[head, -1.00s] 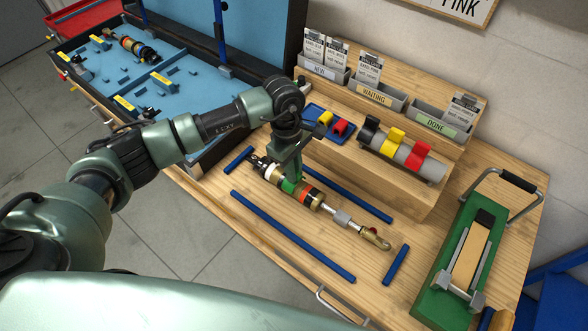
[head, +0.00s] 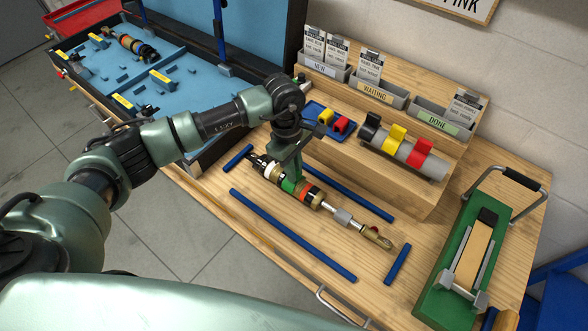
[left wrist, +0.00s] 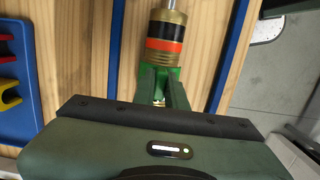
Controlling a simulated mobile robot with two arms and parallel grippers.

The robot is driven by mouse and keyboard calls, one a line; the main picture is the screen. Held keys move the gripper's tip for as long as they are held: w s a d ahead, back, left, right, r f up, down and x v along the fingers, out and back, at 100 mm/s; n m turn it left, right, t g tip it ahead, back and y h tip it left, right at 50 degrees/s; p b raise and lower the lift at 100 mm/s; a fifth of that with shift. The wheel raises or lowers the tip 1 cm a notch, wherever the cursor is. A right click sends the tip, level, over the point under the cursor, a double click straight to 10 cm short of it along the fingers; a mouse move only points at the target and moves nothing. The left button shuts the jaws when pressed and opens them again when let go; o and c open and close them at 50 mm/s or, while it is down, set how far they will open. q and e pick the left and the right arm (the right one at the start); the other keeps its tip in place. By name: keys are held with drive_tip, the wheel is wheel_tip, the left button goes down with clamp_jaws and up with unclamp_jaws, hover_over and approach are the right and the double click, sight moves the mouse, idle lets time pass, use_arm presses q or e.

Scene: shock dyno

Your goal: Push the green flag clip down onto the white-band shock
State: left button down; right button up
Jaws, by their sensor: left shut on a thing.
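The shock (head: 342,215) lies on its side on the wooden bench, between two long blue strips. A white band (head: 269,170) shows near its left end, and black and orange bands (head: 311,196) sit further right. The green flag clip (head: 289,184) is at the shock's body, beside the white band. My left gripper (head: 293,177) is over the shock, shut on the clip. In the left wrist view, bright green (left wrist: 160,78) shows between the fingers, just below the orange band. The fingers hide how fully the clip seats. My right gripper is out of view.
Blue strips (head: 290,236) border the shock. Behind it, a wooden step carries a grey tube (head: 432,165) with black, yellow and red clips, and a blue tray (head: 318,112) with yellow and red clips. A green fixture (head: 438,290) stands at the right.

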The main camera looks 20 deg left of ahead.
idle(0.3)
use_arm(q)
drive_tip(key=c, duration=1.4)
unclamp_jaws()
drive_tip(key=shift+o, duration=0.2)
